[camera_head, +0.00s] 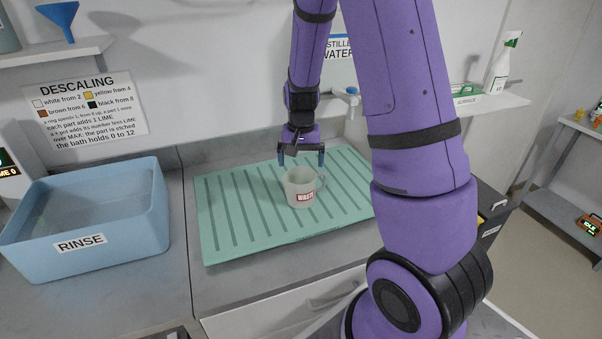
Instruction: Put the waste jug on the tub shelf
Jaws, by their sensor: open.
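The waste jug (299,190) is a pale, translucent cup with a red and white WASTE label on its front and a handle on its right. It stands upright on the green ribbed drain mat (232,222). My gripper (301,160) is open, pointing down with its fingers spread left and right. It is just above or behind the jug's rim; the exact gap cannot be told. No shelf in view is labelled as the tub shelf. A wall shelf (500,104) at the right holds a green tub (466,93).
A blue RINSE basin (85,225) stands on the counter at left. A wall shelf (50,54) at upper left holds a blue funnel (62,18). A spray bottle (502,62) stands on the right shelf. A tap (350,98) projects behind the mat. My arm blocks the right middle.

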